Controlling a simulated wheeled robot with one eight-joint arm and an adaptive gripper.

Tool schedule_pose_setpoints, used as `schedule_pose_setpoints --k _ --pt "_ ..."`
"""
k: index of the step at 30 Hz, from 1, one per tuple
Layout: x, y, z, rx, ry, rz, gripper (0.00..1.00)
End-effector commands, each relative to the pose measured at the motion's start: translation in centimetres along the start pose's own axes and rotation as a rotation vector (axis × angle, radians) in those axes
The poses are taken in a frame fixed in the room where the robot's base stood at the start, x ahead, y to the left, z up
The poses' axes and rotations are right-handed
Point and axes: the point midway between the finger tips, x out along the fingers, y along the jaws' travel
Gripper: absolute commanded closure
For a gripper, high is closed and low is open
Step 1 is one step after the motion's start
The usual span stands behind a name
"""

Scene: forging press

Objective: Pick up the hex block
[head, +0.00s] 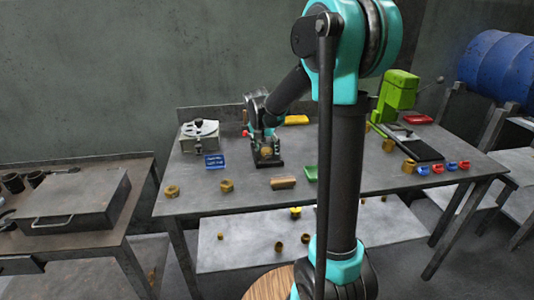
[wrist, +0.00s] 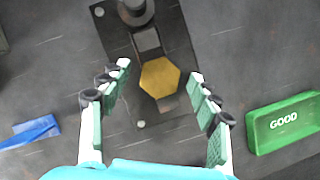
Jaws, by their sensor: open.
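The yellow hex block (wrist: 160,77) lies flat on the black base plate (wrist: 178,22) of a small press in the wrist view. In the head view the hex block (head: 266,152) shows small beneath the end of my arm. My gripper (wrist: 160,71) is open above the plate, one finger to the left and one to the right of the block, with visible gaps on both sides. I cannot tell its exact height above the block. In the head view my gripper (head: 263,138) is partly lost against the press.
A green tray marked GOOD (wrist: 285,122) is to the right, and a blue tray (wrist: 30,133) to the left. Hex pieces (head: 172,190) and a brown bar (head: 283,182) lie on the table's front. A green machine (head: 398,95) stands at the right.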

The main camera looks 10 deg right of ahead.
Motion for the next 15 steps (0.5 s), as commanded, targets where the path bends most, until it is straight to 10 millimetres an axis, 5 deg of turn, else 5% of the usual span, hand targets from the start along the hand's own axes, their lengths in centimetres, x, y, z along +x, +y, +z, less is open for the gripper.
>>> schedule_pose_setpoints --k 2,15 --pt "-0.02 0.00 -0.01 0.000 0.000 0.000 0.38" --pt "-0.04 -0.01 -0.01 0.000 0.000 0.000 0.91"
